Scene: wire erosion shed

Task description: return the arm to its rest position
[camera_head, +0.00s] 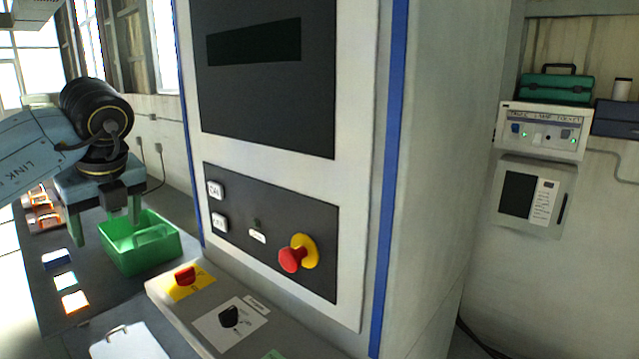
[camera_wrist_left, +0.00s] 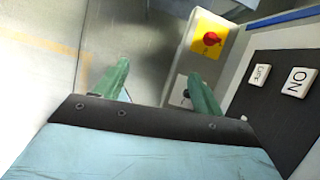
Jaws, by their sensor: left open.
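My left arm comes in from the left in the head view, with a pale blue link and a black wrist joint. My left gripper (camera_head: 106,228) points down with its two green fingers apart, in front of the green bin (camera_head: 172,260) in the picture. It is open and nothing shows between the fingers. In the left wrist view both fingers of the left gripper (camera_wrist_left: 158,85) stand apart over a grey surface. My right gripper is not in view.
A machine cabinet with a red emergency button (camera_head: 291,260) fills the middle. A ledge with a red knob (camera_head: 185,275) and a black knob (camera_head: 229,316) juts out below it. A green toolbox (camera_head: 555,88) sits on a white unit (camera_head: 541,130) at right.

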